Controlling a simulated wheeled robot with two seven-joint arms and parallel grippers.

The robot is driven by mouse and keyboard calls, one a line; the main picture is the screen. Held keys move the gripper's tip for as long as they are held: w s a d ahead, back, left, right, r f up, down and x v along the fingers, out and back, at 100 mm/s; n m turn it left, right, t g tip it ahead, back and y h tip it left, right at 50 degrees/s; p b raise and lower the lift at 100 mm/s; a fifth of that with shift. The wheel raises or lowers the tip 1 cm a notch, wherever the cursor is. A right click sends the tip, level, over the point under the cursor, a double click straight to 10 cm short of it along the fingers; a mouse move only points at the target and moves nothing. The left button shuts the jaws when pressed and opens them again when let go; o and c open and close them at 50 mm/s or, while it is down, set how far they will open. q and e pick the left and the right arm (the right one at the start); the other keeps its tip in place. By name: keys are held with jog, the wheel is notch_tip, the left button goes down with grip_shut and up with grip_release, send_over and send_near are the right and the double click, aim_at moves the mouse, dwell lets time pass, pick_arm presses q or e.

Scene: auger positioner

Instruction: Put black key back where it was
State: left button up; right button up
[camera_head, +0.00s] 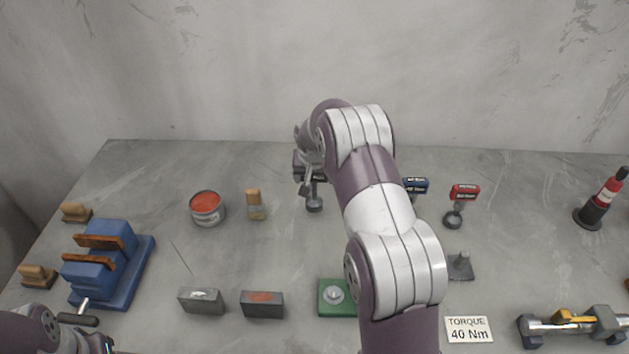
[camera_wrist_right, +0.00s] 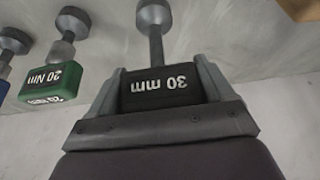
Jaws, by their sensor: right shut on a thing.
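In the head view the black key (camera_head: 314,192) is left of my right arm, socket end down and apparently upright. I cannot tell whether it touches the table. My right gripper (camera_head: 308,166) is partly hidden behind the arm there. The blue key (camera_head: 416,185) and red key (camera_head: 463,194) stand to the right. A green key (camera_wrist_right: 57,82) shows only in the wrist view. My left gripper is out of view.
The grey table (camera_head: 155,175) holds an orange-topped tin (camera_head: 207,207), a small brush (camera_head: 255,204), a blue vise (camera_head: 110,260), two grey blocks and a green plate (camera_head: 330,300). A "TORQUE 40 Nm" sign (camera_head: 468,329) and a clamp-like tool (camera_head: 565,325) lie front right. Free room surrounds the tin.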

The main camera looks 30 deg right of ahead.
aim_at(314, 181)
jog(key=shift+w+f, duration=0.1)
jog(key=shift+f, duration=1.45)
jog(key=o, duration=1.4)
